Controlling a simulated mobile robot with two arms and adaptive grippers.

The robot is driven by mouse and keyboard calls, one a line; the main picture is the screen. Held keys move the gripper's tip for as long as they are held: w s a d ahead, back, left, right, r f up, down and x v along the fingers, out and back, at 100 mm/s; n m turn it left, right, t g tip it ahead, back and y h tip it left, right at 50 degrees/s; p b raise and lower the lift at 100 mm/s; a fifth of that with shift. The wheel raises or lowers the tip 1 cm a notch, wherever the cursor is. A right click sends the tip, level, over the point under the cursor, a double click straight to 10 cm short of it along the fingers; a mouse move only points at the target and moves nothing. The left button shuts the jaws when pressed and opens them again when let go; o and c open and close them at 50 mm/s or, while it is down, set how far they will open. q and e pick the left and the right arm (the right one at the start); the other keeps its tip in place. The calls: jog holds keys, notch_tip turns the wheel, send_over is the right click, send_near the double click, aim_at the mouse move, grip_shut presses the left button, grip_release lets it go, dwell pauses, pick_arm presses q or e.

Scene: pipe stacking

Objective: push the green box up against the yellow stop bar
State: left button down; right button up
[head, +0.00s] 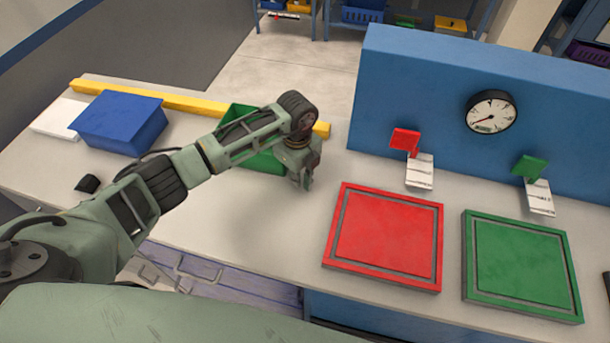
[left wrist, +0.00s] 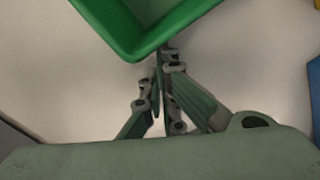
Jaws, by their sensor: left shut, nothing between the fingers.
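The green box (head: 262,162) is an open bin on the table, partly hidden behind my left arm in the head view. The long yellow stop bar (head: 185,104) lies along the table behind it. My arm covers part of where the two meet, so I cannot tell whether they touch. My left gripper (head: 303,183) is shut and empty, pointing down at the box's right front side. In the left wrist view, a corner of the green box (left wrist: 128,45) is right by the closed fingertips (left wrist: 165,55); contact is unclear. My right gripper is not in view.
A blue box (head: 120,122) and a white flat thing (head: 58,118) sit at the left. A red tray (head: 386,238) and a green tray (head: 517,262) lie at the right, before a blue wall (head: 430,75) with a gauge (head: 490,112). The table between gripper and red tray is clear.

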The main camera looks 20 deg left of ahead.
pick_arm(q)
jog(key=shift+w+a, duration=0.2)
jog(key=shift+a, duration=0.25)
jog(key=shift+w+a+b, duration=0.4)
jog(key=shift+a+b, duration=0.1)
jog(key=shift+a, duration=0.4)
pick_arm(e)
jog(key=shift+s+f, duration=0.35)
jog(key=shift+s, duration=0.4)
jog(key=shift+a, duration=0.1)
